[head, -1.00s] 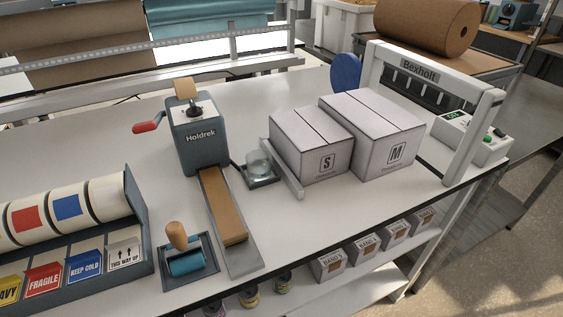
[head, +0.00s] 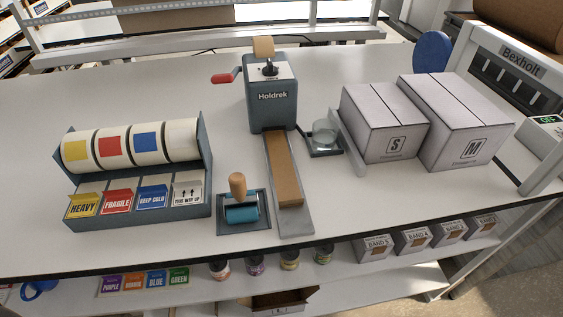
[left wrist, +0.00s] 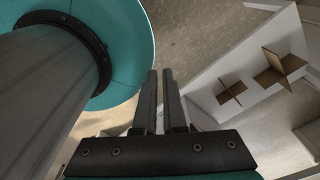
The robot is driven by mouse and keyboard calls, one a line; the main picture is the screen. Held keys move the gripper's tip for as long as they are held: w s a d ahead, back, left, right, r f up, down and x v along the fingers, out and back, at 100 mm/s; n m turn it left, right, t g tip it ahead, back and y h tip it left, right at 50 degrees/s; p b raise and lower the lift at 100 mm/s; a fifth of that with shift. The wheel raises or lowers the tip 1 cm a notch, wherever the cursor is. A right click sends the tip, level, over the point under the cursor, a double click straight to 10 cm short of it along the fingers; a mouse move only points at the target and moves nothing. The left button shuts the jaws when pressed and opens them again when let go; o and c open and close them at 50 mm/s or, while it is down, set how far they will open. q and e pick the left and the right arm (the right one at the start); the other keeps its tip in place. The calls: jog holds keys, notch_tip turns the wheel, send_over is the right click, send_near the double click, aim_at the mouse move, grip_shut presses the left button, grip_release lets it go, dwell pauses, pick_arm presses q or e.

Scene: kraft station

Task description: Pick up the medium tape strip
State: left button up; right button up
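A brown tape strip (head: 284,172) lies along the grey tongue of the Holdrek tape dispenser (head: 272,112). The dispenser stands mid-table with a red crank on its left and a dark knob on top. I cannot tell the strip's size class from any label. Neither gripper shows in the head view, so nothing is touching the strip. In the left wrist view, my left gripper (left wrist: 160,73) has its two fingers close together with nothing between them. It hangs above floor and white panelling, away from the tape. My right gripper is not in view.
A label rack (head: 140,208) with label rolls stands left. A blue roller (head: 242,213) sits in a tray beside the tongue. A glass dish (head: 325,133), the S carton (head: 383,125) and M carton (head: 455,120) stand right.

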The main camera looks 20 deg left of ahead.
pick_arm(q)
jog(key=o, duration=0.4)
jog(key=shift+t, duration=0.3)
jog(key=w+r+p, duration=0.2)
jog(key=w+r, duration=0.1)
jog(key=w+d+r+p, duration=0.1)
jog(key=w+r, duration=0.3)
jog(key=shift+d+p, duration=0.2)
jog(key=shift+p, duration=0.15)
jog(key=shift+o, duration=0.2)
jog(key=w+d+r+t+p, duration=0.1)
jog(key=w+r+p, duration=0.3)
jog(key=r, duration=0.9)
jog(key=w+d+r+p, duration=0.1)
jog(key=w+r+p, duration=0.3)
jog(key=r, duration=1)
jog(key=w+d+r+t+p, duration=0.1)
jog(key=w+r+p, duration=0.3)
jog(key=r, duration=0.9)
jog(key=w+d+r+m+h, duration=0.3)
jog(key=w+d, duration=0.4)
notch_tip(320, 180, up, 13)
jog(key=m+g+y+p, duration=0.1)
jog(key=m+g+y, duration=0.25)
jog(key=m, duration=0.35)
send_over(298, 204)
jog(key=shift+h, duration=0.25)
notch_tip(298, 204, down, 10)
jog(key=shift+w+r, duration=0.1)
jog(key=shift+f, duration=2.55)
